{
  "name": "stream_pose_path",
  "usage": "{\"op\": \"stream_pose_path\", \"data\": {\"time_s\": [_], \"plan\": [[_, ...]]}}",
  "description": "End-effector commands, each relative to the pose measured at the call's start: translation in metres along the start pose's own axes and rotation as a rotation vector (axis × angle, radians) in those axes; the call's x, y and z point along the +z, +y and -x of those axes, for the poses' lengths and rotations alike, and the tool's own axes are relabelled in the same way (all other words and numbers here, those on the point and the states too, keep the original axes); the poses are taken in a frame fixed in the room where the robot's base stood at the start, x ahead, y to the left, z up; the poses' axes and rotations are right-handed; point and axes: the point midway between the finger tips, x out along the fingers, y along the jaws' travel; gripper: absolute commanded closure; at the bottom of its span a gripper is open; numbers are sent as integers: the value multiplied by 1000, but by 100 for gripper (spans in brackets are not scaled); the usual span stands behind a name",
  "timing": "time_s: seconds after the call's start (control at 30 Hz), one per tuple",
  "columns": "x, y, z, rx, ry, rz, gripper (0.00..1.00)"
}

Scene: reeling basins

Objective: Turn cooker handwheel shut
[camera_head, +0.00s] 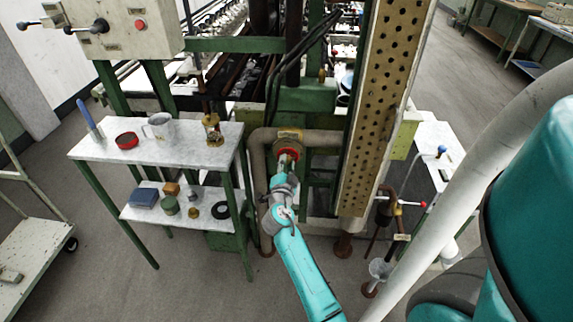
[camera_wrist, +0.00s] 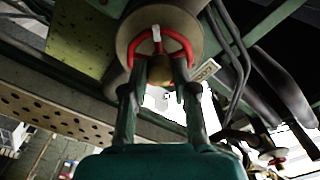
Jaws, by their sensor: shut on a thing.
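The cooker handwheel (camera_head: 288,153) is red and sits on the pipe fitting beside the perforated metal panel. It also shows in the wrist view (camera_wrist: 178,37) as a red ring with a white mark at its top, in front of a round flange. My gripper (camera_head: 287,163) is at the handwheel. The fingers hide the lower part of the wheel. The arm comes up to it from below.
A marble-topped shelf (camera_head: 98,150) with a mug (camera_head: 160,128), a red ring (camera_head: 127,140) and a brass lamp-like item (camera_head: 213,130) stands to the left. The perforated panel (camera_head: 385,100) rises close on the right.

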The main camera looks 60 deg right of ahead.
Motion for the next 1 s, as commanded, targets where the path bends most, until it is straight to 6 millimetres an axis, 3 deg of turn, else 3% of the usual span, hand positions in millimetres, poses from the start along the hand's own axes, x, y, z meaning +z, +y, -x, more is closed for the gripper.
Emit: {"op": "stream_pose_path", "data": {"time_s": [0.5,0.83,0.87,0.9,0.93,1.0], "plan": [[0,0,0,1,0,-572,100],[0,0,0,1,0,-645,100],[0,0,0,1,0,-644,70],[0,0,0,1,0,-644,60],[0,0,0,1,0,-644,54],[0,0,0,1,0,-643,54]]}}
